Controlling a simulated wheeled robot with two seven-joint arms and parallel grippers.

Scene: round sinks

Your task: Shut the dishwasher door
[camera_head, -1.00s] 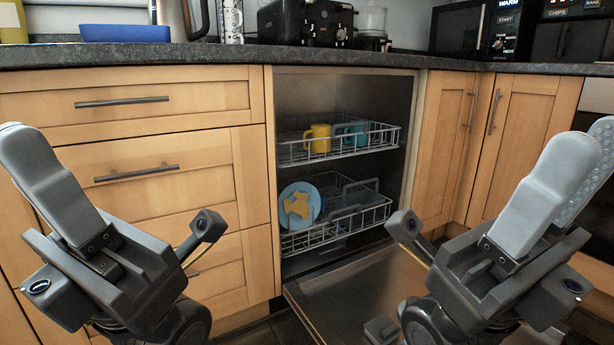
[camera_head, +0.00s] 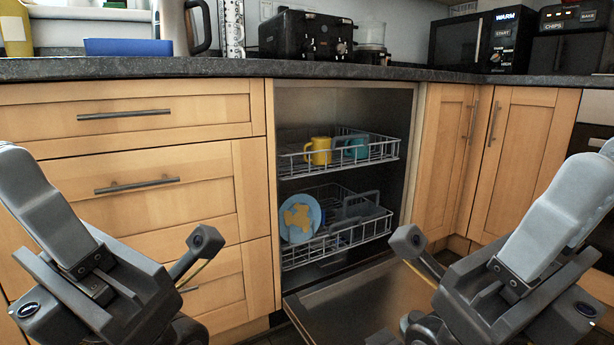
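The dishwasher door (camera_head: 350,303) is folded down and open, low in front of the dishwasher (camera_head: 325,108). Its lower and right parts are hidden by the frame edge and my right arm. The upper rack (camera_head: 340,165) holds a yellow mug and a teal mug. The lower rack (camera_head: 335,243) holds a blue and yellow plate. My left gripper (camera_head: 20,170) is raised at the left edge, apart from the door; its finger spacing is unclear. My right gripper (camera_head: 588,172) is raised at the right edge, in front of the cabinets, seemingly open and empty.
Wooden drawers (camera_head: 140,155) stand left of the dishwasher and cabinet doors (camera_head: 520,155) right of it. A dark counter (camera_head: 230,67) runs above, with a toaster (camera_head: 305,35), a kettle (camera_head: 178,25) and a microwave (camera_head: 480,40). The floor in front is mostly out of view.

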